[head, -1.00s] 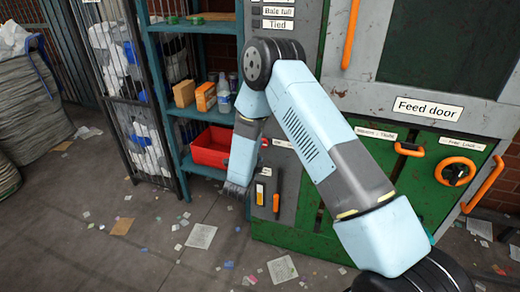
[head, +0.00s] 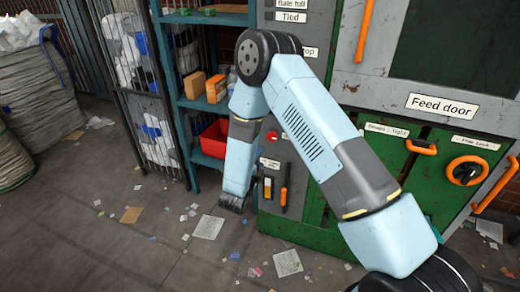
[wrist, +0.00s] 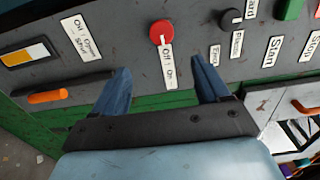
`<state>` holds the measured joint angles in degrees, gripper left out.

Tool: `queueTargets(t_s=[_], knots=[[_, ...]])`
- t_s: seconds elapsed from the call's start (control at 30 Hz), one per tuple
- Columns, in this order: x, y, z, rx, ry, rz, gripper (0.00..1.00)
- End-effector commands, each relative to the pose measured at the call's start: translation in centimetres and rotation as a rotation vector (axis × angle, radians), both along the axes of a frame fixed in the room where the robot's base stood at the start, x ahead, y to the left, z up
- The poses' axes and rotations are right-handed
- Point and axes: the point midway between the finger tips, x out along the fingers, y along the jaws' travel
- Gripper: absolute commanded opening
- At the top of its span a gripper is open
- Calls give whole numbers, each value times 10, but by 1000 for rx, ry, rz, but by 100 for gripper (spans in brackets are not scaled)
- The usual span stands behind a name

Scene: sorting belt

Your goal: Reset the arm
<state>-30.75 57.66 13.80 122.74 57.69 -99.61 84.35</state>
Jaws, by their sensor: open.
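My arm (head: 305,115) rises from the lower right, bends at a dark joint and hangs down in front of the green and grey machine. My gripper's dark end (head: 232,203) shows low beside the machine's left side in the head view; its fingers are not clear there. In the wrist view my gripper (wrist: 160,66) is open, with two blue fingers apart and nothing between them. The fingers point at a grey control panel (wrist: 120,45). A red knob (wrist: 162,32) with an off/on label appears between and beyond the fingertips. I cannot tell any contact.
The machine has a feed door label (head: 442,105) and orange handles (head: 421,148). A shelf holds a red bin (head: 213,140) behind my forearm. Bulk bags (head: 40,95) stand at left. An orange lever (wrist: 48,97) is left of my fingers. Scrap-littered floor lies open at lower left.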

Motion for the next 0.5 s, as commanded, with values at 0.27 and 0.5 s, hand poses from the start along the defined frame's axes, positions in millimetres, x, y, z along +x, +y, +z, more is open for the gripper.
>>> queueTargets(t_s=[0.27,0.5], knots=[[12,-2,15,5,30,14,75],[45,-9,67,-5,148,102,75]])
